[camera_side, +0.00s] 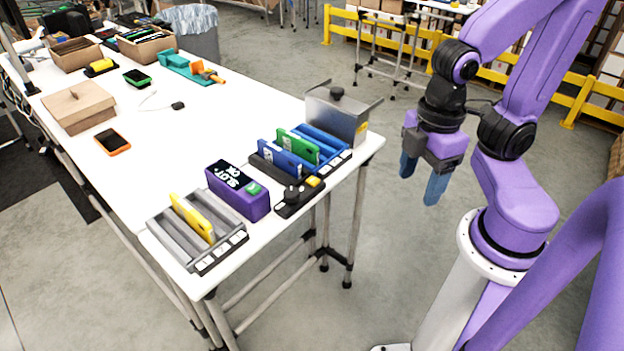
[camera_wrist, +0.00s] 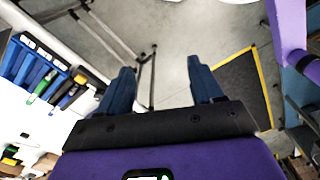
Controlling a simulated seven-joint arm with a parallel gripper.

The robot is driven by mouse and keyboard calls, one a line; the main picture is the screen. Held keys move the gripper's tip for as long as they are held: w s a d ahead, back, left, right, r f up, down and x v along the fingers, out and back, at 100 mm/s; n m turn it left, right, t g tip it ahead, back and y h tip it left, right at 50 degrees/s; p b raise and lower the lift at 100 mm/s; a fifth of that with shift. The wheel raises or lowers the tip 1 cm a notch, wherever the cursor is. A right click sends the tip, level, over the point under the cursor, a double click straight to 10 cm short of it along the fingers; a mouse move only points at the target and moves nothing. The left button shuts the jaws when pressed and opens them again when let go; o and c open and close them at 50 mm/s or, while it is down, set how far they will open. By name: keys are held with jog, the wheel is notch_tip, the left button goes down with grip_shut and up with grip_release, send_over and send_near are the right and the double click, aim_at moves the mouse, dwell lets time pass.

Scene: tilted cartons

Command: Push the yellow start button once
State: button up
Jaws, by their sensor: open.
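The yellow start button (camera_side: 313,182) sits on a small black control box (camera_side: 292,203) with a dark knob, near the table's front edge. In the wrist view the yellow button (camera_wrist: 80,79) is small at the left. My gripper (camera_side: 421,181) has its two blue fingers apart with nothing between them. It hangs over the floor, off the table's right end and well apart from the button. In the wrist view the fingers of my gripper (camera_wrist: 159,68) point at the floor and a table leg.
A purple display box (camera_side: 238,190) and a grey rack (camera_side: 185,240) holding a yellow phone stand left of the control box. A blue rack (camera_side: 325,143), blue and green phones and a metal box (camera_side: 337,112) stand behind it. An orange phone (camera_side: 112,141) lies farther left.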

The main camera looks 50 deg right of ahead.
grip_shut()
dwell(1.5)
